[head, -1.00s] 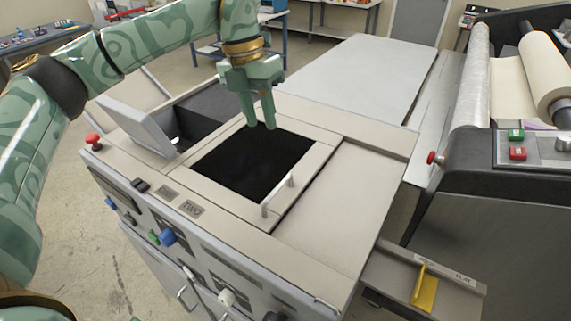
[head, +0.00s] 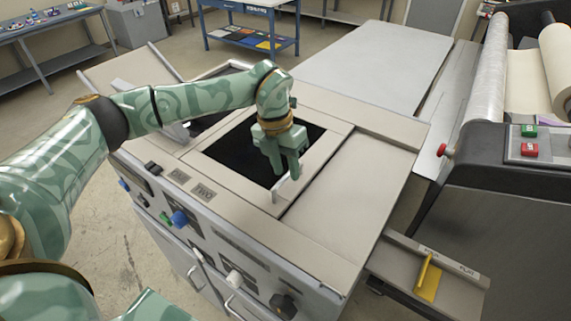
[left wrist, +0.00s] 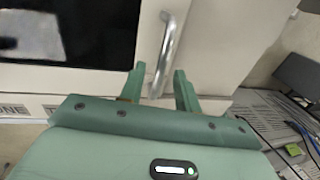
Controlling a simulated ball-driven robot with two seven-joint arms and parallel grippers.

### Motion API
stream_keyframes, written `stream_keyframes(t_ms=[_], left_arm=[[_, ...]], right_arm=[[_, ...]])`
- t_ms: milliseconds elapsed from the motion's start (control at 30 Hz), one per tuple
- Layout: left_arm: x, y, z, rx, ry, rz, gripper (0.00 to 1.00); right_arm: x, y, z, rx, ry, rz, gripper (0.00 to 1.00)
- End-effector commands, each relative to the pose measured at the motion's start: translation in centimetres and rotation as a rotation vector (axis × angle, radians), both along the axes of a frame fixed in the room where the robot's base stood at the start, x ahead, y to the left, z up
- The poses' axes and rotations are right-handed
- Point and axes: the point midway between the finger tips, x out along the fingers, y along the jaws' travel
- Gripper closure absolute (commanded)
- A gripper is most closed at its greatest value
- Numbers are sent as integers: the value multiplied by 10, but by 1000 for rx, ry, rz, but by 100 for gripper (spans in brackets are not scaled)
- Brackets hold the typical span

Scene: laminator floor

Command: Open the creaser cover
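The creaser cover (head: 222,180) is a beige frame around a dark window, lying flat and closed on top of the beige machine. Its silver bar handle (head: 279,194) stands at the right front side of the frame. My left gripper (head: 286,172) is over the window's right side, right by the handle, pointing down. In the left wrist view the handle (left wrist: 166,45) shows in line with the gap between the two fingers (left wrist: 160,84), which are apart and hold nothing. I cannot tell how far the tips are from it. My right gripper is out of view.
Knobs and buttons line the machine's front, including a blue knob (head: 179,218). A side shelf with a yellow lever (head: 428,277) juts out at the right. The laminator with rolls (head: 490,80) stands beyond it. The cover's surroundings on top are clear.

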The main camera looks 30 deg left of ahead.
Motion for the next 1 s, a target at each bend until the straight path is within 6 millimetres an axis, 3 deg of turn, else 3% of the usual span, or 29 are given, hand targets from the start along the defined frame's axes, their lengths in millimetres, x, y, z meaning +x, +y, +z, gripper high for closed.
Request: stream_keyframes(t_ms=[267,400,667,867,1000], left_arm=[[0,0,-2,0,-1,-1,67],[0,0,-2,0,-1,-1,100],[0,-4,-2,0,-1,-2,100],[-4,-33,-2,-1,-2,-7,100],[-9,-69,-2,-2,-2,-9,100]], right_arm=[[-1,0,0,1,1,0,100],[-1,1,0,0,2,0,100],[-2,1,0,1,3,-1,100],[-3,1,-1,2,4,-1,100],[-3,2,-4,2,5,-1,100]])
